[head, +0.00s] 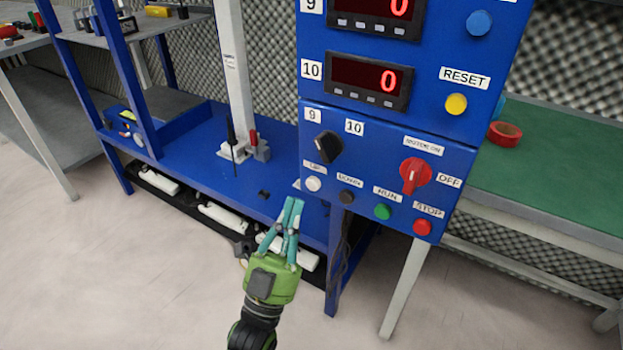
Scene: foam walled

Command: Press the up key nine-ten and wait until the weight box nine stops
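A blue control panel (387,120) stands at centre right. The up key is a white round button (313,184) under a small label at its lower left, with a black down button (346,196) beside it. Above them is a black selector knob (328,146) between the marks 9 and 10. The display marked 10 (368,80) reads 0; the one above, marked 9 (377,12), also shows 0. My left gripper (294,199) has its teal fingertips together, empty, just below and left of the white button, apart from it in the picture. I cannot identify weight box nine. My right gripper is out of view.
A red rotary switch (415,175), green run button (383,212) and red stop button (423,227) are on the panel. A blue bench (200,160) lies left, with a white post (236,80). A green-topped table (550,175) with red tape (503,133) is right.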

